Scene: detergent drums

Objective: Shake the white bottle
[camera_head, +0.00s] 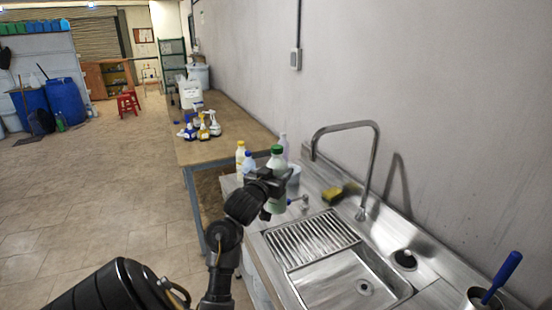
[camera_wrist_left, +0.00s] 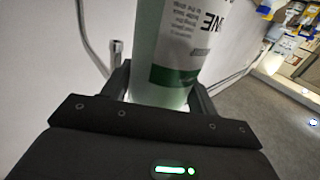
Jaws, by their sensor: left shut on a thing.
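In the left wrist view the bottle (camera_wrist_left: 178,50) stands between the two fingers, with dark lettering and a green label band showing. The bottle looks about upright in the head view. I cannot tell whether its base touches the counter. My right gripper is not in view.
Other bottles, one with a yellow cap (camera_head: 240,157) and one pale blue (camera_head: 249,163), stand just behind. A tall curved faucet (camera_head: 376,160) and the sink basin (camera_head: 345,283) are to the right. A wooden table (camera_head: 215,150) with several spray bottles lies beyond.

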